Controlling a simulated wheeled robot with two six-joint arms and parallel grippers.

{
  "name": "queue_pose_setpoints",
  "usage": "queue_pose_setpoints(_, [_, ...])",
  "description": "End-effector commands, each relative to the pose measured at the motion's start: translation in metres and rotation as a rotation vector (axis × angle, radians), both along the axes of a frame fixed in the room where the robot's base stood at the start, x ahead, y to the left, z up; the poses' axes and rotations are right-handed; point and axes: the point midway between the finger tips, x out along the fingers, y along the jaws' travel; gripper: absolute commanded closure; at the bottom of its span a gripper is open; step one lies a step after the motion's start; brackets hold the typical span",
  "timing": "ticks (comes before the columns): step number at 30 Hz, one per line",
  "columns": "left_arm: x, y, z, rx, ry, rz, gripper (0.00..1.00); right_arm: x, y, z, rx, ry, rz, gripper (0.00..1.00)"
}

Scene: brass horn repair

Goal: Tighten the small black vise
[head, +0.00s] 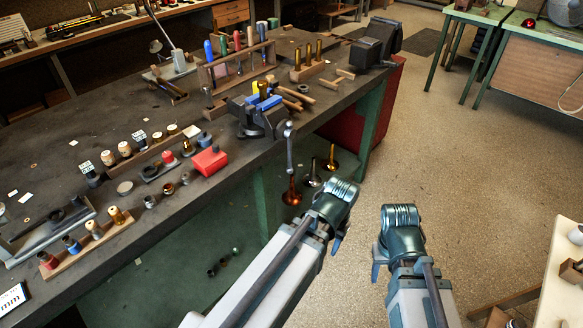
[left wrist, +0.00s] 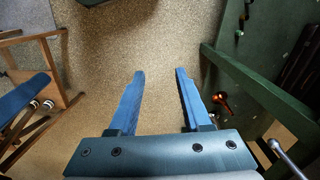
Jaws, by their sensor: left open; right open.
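A larger-looking black vise (head: 375,46) is mounted at the bench's far right corner; I cannot tell for sure which is the small one. My left gripper (head: 337,245) is off the bench's front edge, below and right of the nearer vise. In the left wrist view (left wrist: 160,72) its blue fingers are apart with nothing between them. My right gripper (head: 378,264) is further right over open floor, its fingers mostly hidden.
The workbench (head: 215,130) carries a tool rack (head: 238,66), a red block (head: 209,160) and several small parts. Brass horn-shaped pieces (head: 292,193) stand on the lower shelf. Open floor (head: 460,150) lies to the right. A pale table (head: 560,265) stands at the lower right.

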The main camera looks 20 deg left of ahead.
Motion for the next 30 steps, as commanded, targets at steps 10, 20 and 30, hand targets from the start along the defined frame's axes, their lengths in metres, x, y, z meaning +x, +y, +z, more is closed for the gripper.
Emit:
queue_pose_setpoints(10, [0.031,0.053,-0.123,0.079,-0.081,0.199,0.52,0.000,0.000,-0.126,0.000,0.000,0.000,0.50])
queue_pose_setpoints(20, [0.088,0.125,-0.145,0.432,-0.390,0.575,0.52,0.000,0.000,-0.186,0.000,0.000,0.001,0.50])
queue_pose_setpoints(30, [0.160,0.129,-0.031,0.677,-1.117,0.852,0.52,0.000,0.000,-0.187,0.000,0.000,0.000,0.50])
